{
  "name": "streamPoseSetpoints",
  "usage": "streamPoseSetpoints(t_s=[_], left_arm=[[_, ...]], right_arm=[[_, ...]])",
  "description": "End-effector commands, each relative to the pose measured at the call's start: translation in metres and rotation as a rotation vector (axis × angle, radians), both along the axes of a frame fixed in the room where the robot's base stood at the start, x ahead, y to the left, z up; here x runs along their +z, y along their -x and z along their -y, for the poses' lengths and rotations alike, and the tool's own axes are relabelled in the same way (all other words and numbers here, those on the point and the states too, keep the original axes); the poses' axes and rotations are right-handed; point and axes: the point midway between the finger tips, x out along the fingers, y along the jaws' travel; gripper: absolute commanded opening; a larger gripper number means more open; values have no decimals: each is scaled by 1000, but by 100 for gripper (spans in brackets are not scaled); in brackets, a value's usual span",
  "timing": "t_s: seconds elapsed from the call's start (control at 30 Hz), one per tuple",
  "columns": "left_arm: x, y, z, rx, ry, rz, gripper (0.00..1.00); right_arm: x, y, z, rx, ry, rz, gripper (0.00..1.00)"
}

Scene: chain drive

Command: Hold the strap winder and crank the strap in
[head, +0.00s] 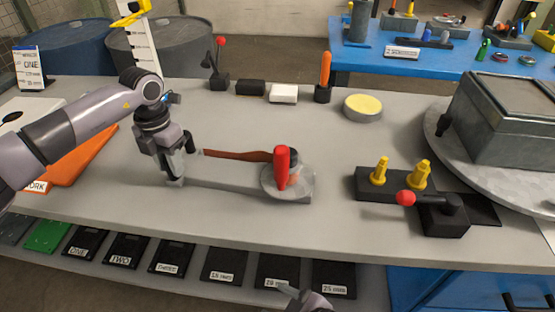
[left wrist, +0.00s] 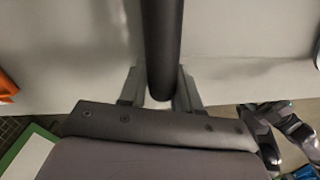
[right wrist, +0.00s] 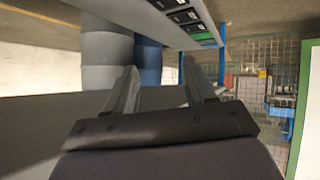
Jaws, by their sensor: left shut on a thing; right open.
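The strap winder (head: 235,188) lies on the grey workbench, a long grey bar with a round grey disc (head: 302,183) at its right end. A red upright crank knob (head: 282,166) stands on the disc. A brown strap (head: 230,154) runs from the disc leftward along the bar. My left gripper (head: 180,150) is at the bar's left end, shut on a dark upright grip; this dark cylinder (left wrist: 161,45) stands between its fingers in the left wrist view. My right gripper (right wrist: 160,85) is open and empty, away from the winder; only a grey part of that arm shows at the head view's bottom edge.
A black block with two yellow pegs (head: 379,171) and a red-knobbed lever (head: 405,198) stands right of the winder. A round turntable with a grey box (head: 510,120) is farther right. A yellow-topped disc (head: 363,107) sits behind. Labelled black trays (head: 225,265) line the shelf below the front edge.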

Motion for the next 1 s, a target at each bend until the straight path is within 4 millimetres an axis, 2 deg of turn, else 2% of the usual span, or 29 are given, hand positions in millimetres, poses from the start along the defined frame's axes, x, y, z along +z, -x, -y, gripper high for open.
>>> streamPoseSetpoints(t_s=[0.17, 0.3, 0.37, 0.43, 0.53, 0.7, 0.83, 1.0], left_arm=[[1, 0, 1, -3, 2, 2, 0], [1, 0, 1, -3, 2, 2, 0], [1, 0, 1, -3, 2, 2, 0], [1, 0, 1, -3, 2, 2, 0], [1, 0, 1, -3, 2, 2, 0], [1, 0, 0, -2, 1, 1, 0], [1, 0, 0, -2, 0, 1, 0], [1, 0, 0, -2, 0, 1, 0]], right_arm=[[17, 11, -65, 254, 1, 109, 55], [46, 26, -123, 441, -37, 224, 55], [61, 24, -141, 501, -42, 260, 55], [85, 11, -154, 540, -38, 279, 55], [120, -17, -157, 544, -17, 248, 55], [178, -57, -146, 514, 14, 180, 55], [224, -80, -132, 488, 37, 128, 55], [283, -98, -109, 459, 70, 63, 55]])
